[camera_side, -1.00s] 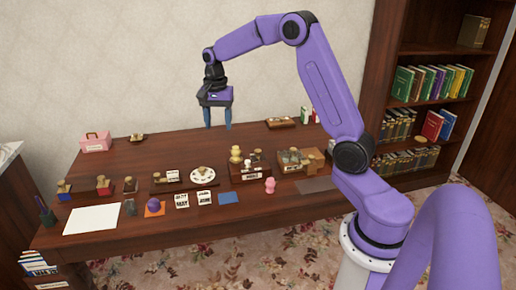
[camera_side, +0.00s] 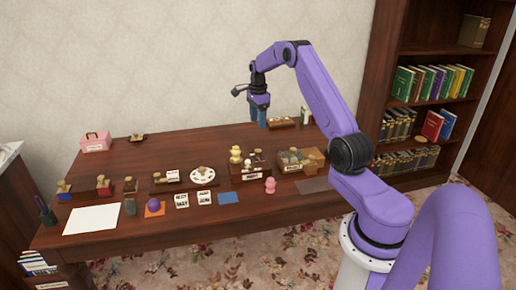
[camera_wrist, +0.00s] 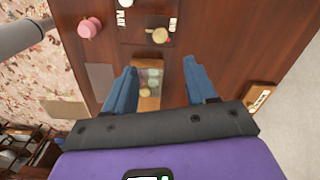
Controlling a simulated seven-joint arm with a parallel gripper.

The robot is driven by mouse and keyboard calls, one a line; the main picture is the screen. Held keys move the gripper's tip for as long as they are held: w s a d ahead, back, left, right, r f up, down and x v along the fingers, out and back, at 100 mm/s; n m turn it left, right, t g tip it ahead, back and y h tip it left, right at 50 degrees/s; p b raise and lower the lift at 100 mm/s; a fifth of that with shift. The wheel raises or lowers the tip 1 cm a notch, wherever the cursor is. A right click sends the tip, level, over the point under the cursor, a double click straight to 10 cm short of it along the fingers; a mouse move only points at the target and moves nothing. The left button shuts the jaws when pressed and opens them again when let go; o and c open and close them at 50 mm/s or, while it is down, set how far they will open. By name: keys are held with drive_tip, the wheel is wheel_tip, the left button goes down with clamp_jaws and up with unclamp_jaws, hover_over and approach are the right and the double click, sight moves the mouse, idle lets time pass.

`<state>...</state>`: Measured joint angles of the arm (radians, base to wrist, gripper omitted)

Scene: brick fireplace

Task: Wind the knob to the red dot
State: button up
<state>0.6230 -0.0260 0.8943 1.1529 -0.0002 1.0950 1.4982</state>
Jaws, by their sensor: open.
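A round white dial (camera_side: 203,175) with a brass-coloured knob (camera_side: 203,170) on it sits on a dark base in the middle of the table. The red dot is too small to make out in the side view, as is the way the knob points. My gripper (camera_side: 259,121) is above the back of the table, to the right of the dial and well apart from it. Its blue fingers point down. In the wrist view my gripper (camera_wrist: 160,70) is open, with nothing held between its fingers.
A wooden box (camera_wrist: 148,101) shows between the fingers in the wrist view. A pink figure (camera_side: 270,186) stands near the front edge. Several stamps, cards and a purple ball (camera_side: 153,204) crowd the front left. The back-left tabletop is mostly clear.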

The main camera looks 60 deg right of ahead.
sight(258, 150)
wheel_tip(258, 150, down, 13)
drive_tip(key=shift+f, duration=0.15)
idle(0.4)
clamp_jaws()
